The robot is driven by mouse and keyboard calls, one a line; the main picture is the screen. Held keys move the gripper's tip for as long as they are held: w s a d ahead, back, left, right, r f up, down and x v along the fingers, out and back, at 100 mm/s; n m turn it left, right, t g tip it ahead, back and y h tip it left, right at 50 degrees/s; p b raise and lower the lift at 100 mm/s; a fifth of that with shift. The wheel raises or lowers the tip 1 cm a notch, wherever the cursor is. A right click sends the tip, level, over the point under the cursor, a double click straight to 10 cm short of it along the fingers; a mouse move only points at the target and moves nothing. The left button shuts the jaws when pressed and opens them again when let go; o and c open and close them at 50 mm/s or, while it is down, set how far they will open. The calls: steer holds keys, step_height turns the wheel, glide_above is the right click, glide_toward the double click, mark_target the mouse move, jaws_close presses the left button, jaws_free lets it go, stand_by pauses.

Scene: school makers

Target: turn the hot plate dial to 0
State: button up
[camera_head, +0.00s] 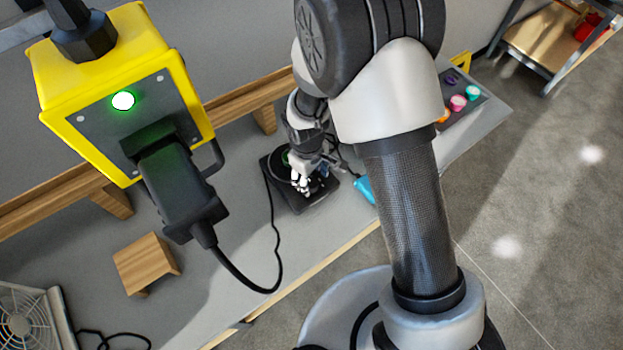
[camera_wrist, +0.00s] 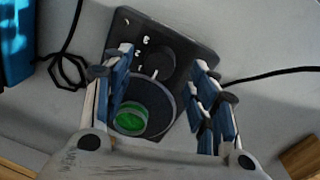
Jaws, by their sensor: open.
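The hot plate (camera_head: 293,203) is a dark square unit on the grey bench. In the wrist view its dark top (camera_wrist: 190,43) carries pale numbers, of which a 3 and a 2 can be made out. Its black round dial (camera_wrist: 154,66) lies between my fingers, with a space on either side. The dial's pointer and setting are too small to tell. A green round thing (camera_wrist: 131,119) sits on the round heating plate. My gripper (camera_head: 304,186) is open over the hot plate, and in the wrist view its fingers (camera_wrist: 166,80) straddle the dial. The head view hides the dial.
A yellow power box (camera_head: 95,125) with a lit green lamp and black plug hangs at the left. A cable runs along the bench. A cyan thing (camera_head: 364,189) lies beside the hot plate. A wooden block (camera_head: 146,262) stands left; coloured pots (camera_head: 458,103) stand at the right.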

step_height(320, 180, up, 9)
steer(key=shift+s+a, duration=0.15)
steer(key=shift+s, duration=0.1)
stand_by(0.4)
step_height(320, 180, up, 8)
steer(key=m, duration=0.2)
glide_above(310, 186)
steer(key=d, duration=0.4)
steer(key=s+d+r+m+t, duration=0.3)
steer(key=s+d+r+m, duration=0.2)
steer(key=s+d+r, duration=0.55)
steer(key=s+d+r+m+t+b, duration=0.1)
steer(key=s+d+r+m, duration=0.2)
steer(key=s, duration=0.3)
steer(key=shift+s+d+r+m, duration=0.2)
steer(key=shift+d+r+m, duration=0.15)
steer(key=shift+r, duration=0.2)
